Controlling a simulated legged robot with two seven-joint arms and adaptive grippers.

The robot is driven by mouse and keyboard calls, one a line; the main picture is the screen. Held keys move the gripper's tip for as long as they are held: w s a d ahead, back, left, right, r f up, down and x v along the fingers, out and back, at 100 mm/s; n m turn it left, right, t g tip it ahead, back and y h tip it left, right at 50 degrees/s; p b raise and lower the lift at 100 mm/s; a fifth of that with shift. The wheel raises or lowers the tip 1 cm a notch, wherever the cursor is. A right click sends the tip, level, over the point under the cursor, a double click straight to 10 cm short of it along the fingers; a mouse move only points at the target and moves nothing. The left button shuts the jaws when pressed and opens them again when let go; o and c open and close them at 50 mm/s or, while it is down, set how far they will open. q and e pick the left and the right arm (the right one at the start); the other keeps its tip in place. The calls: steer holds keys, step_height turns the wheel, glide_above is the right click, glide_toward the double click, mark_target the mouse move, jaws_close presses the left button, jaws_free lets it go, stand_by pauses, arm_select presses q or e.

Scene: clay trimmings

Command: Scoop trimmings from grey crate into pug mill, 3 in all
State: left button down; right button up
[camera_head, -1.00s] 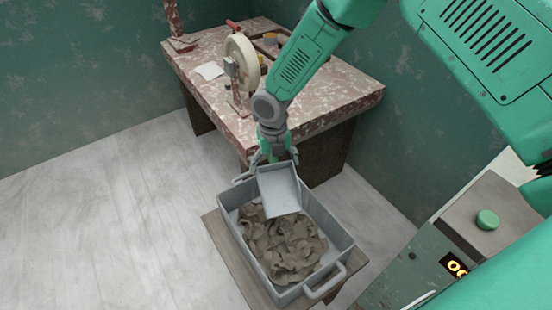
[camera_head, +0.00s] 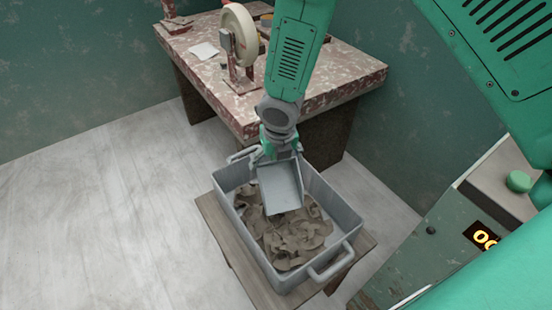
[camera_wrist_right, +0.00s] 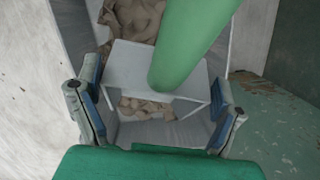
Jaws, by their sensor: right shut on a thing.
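The grey crate (camera_head: 228,217) holds a heap of brown-grey clay trimmings (camera_head: 292,240). My right gripper (camera_head: 280,150) is over the crate's far end, shut on the scoop (camera_head: 281,187). The scoop's grey pan slopes down, its lip at the far edge of the trimmings; I cannot tell whether it touches them. The pan looks empty. In the right wrist view the scoop's green handle (camera_wrist_right: 195,40) rises between the fingers, with the pan (camera_wrist_right: 133,62) below. A machine (camera_head: 425,262) with a lit display, apparently the pug mill, is partly visible at the right. My left gripper is out of view.
The crate stands on a low wooden stand (camera_head: 215,232). Behind it is a mottled worktable (camera_head: 340,80) with a pale wheel (camera_head: 240,35) and a white sheet (camera_head: 204,50). A green button (camera_head: 519,181) sits on the machine. Floor at left is clear.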

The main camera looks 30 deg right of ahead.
mark_target(281, 176)
steer(key=f, duration=0.1)
steer(key=f+b, duration=0.1)
steer(key=f, duration=0.1)
steer(key=s+f+b, duration=0.1)
steer(key=f, duration=0.1)
steer(key=shift+d+f, duration=0.25)
steer(key=shift+d, duration=0.15)
steer(key=shift+s+a+f+b, duration=0.15)
steer(key=shift+s+f+b, duration=0.05)
steer(key=shift+f+b, duration=0.45)
steer(key=shift+s+a+f, duration=0.15)
steer(key=shift+a+f, duration=0.2)
steer(key=shift+f, duration=0.2)
steer(key=shift+b, duration=0.3)
steer(key=shift+d+f, duration=0.1)
steer(key=shift+d, duration=0.25)
steer(key=shift+a, duration=0.25)
